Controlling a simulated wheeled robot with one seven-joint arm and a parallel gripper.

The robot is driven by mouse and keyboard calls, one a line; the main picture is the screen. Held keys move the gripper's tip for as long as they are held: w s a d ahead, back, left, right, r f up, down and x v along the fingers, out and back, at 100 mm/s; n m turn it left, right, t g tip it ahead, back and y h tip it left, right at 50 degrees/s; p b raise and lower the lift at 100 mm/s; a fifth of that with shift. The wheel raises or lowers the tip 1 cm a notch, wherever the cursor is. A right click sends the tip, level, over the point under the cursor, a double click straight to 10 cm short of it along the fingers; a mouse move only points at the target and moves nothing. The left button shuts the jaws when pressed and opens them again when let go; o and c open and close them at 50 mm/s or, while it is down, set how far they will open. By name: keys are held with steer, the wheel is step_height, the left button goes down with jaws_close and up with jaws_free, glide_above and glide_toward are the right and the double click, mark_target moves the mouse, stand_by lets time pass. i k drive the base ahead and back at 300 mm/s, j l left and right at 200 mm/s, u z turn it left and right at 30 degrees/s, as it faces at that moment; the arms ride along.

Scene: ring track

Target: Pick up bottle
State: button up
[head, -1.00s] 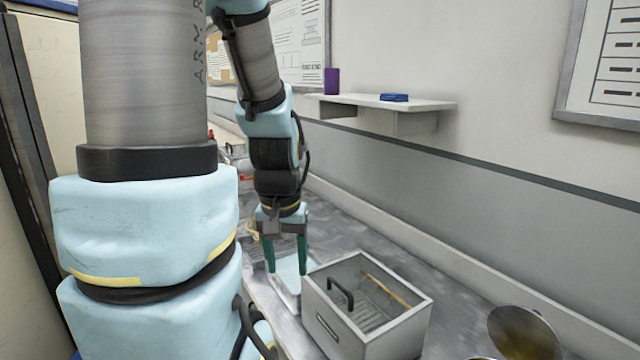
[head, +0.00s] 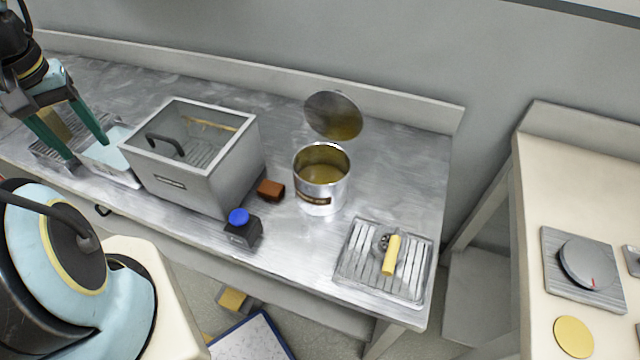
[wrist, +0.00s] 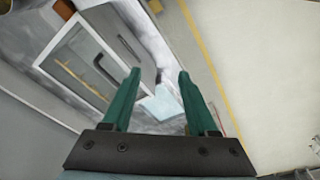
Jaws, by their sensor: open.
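A small dark, square-bodied container with a round blue cap (head: 241,230), which looks like the bottle, stands upright near the front edge of the metal counter in the head view. It is just in front of the grey box's right corner. I cannot make it out in the wrist view. My gripper (head: 88,154) hangs at the left of the head view, over the pale tray and left of the grey box, well apart from the bottle. Its green fingers are spread and empty; they also show in the wrist view (wrist: 159,72).
A grey open-topped box (head: 198,185) with a black handle stands between gripper and bottle. A brown block (head: 271,190), a metal pot (head: 321,190) and its raised lid (head: 334,116) are right of it. A slatted tray (head: 352,272) holds a yellow-handled tool. The pale tray (head: 112,158) lies left.

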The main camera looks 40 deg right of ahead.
mark_target(48, 115)
steer(key=k+u, duration=0.4)
steer(key=k+j+u, duration=0.15)
steer(key=u, duration=0.2)
steer(key=i+u, duration=0.25)
steer(key=i, duration=0.25)
steer(key=i+l+u, duration=0.25)
steer(key=i, duration=0.25)
steer(key=i+l, duration=0.1)
steer(key=i, duration=1.9)
steer(key=i+z, duration=0.2)
steer(key=z, duration=0.3)
steer(key=i+z, duration=0.15)
steer(key=z, duration=0.3)
steer(key=i+j+z, duration=0.2)
steer(key=z, duration=0.7)
